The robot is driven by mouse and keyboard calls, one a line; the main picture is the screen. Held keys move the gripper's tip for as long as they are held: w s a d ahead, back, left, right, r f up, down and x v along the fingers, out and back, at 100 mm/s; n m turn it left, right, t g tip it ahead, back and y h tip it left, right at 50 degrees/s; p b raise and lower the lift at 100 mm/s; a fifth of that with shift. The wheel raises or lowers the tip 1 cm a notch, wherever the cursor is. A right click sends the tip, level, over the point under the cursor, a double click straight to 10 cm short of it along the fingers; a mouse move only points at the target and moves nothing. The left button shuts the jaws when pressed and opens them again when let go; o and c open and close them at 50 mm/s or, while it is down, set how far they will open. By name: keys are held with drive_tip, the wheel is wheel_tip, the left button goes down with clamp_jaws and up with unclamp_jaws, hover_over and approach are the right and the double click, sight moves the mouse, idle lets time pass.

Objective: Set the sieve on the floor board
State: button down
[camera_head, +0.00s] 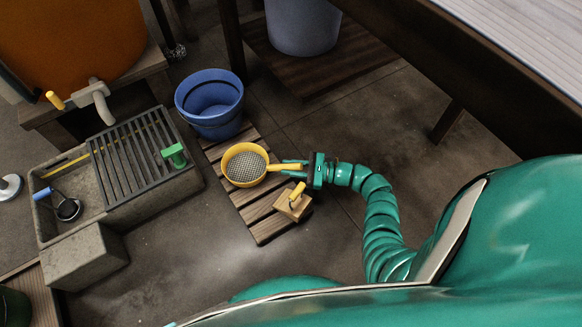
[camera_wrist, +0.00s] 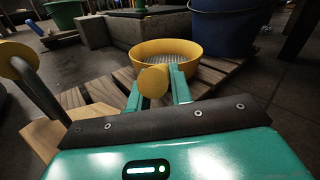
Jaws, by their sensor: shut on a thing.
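The yellow sieve (camera_head: 245,165) has a round rim, a grey mesh and a yellow handle. In the head view it is over the middle of the slatted wooden floor board (camera_head: 262,225), roughly level. I cannot tell whether it touches the slats. My gripper (camera_head: 293,167) comes in from the right and is shut on the sieve's handle. In the wrist view the sieve (camera_wrist: 165,52) is straight ahead, with the round handle end between the two fingers (camera_wrist: 157,90). The board's slats (camera_wrist: 208,75) show beneath and beside it.
A blue bucket (camera_head: 209,103) stands at the board's far end. A wooden block with a yellow handle (camera_head: 293,205) is on the near end, close to my gripper. A stone sink with a dark grate (camera_head: 133,165) is to the left. A table leg (camera_head: 447,121) stands at right.

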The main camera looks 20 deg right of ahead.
drive_tip(key=shift+f, duration=0.5)
drive_tip(key=c, duration=1.2)
unclamp_jaws()
drive_tip(key=shift+o, duration=0.2)
drive_tip(key=shift+d, duration=0.15)
drive_tip(key=p+v, duration=0.1)
drive_tip(key=v, duration=1.5)
drive_tip(key=shift+f, duration=0.15)
drive_tip(key=shift+s+d, duration=0.3)
drive_tip(key=shift+d, duration=0.2)
